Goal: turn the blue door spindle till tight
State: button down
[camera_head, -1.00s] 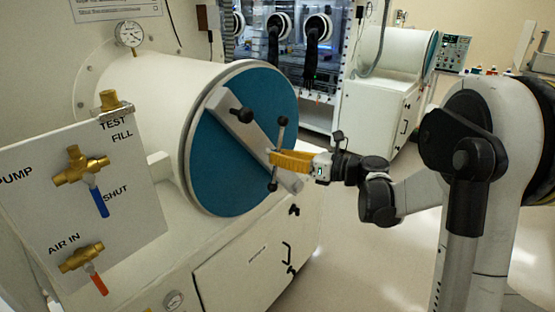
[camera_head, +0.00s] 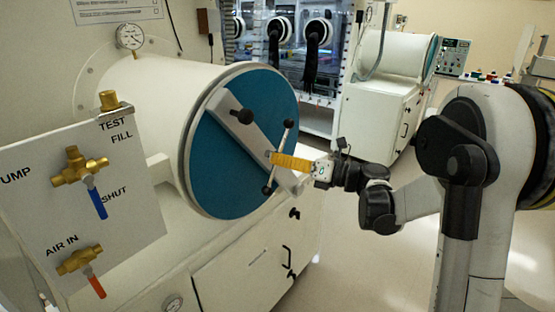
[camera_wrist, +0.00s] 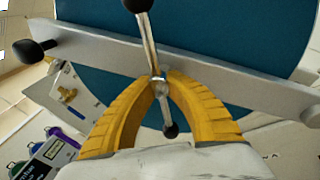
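The round blue door (camera_head: 222,165) closes the end of a white cylinder. A grey crossbar (camera_head: 243,126) lies diagonally over it, with a black knob at its upper left end. The spindle's tommy bar (camera_head: 284,139), with dark ball ends, stands tilted in front of the crossbar, its top leaning right. My gripper (camera_head: 273,157) reaches it from the right with yellow fingers. In the wrist view, the fingers (camera_wrist: 162,82) close on both sides of the spindle's bright middle (camera_wrist: 160,86), and the bar (camera_wrist: 148,42) passes between them. The contact faces are partly hidden.
A valve panel (camera_head: 132,224) with blue and red levers stands at the left front. A white cabinet (camera_head: 245,262) with black handles is below the door. Another glovebox (camera_head: 316,75) with black gloves is behind. Open floor (camera_head: 365,260) lies below my arm.

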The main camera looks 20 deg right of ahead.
jog(key=c, duration=1.5)
grip_release()
jog(key=v, duration=1.2)
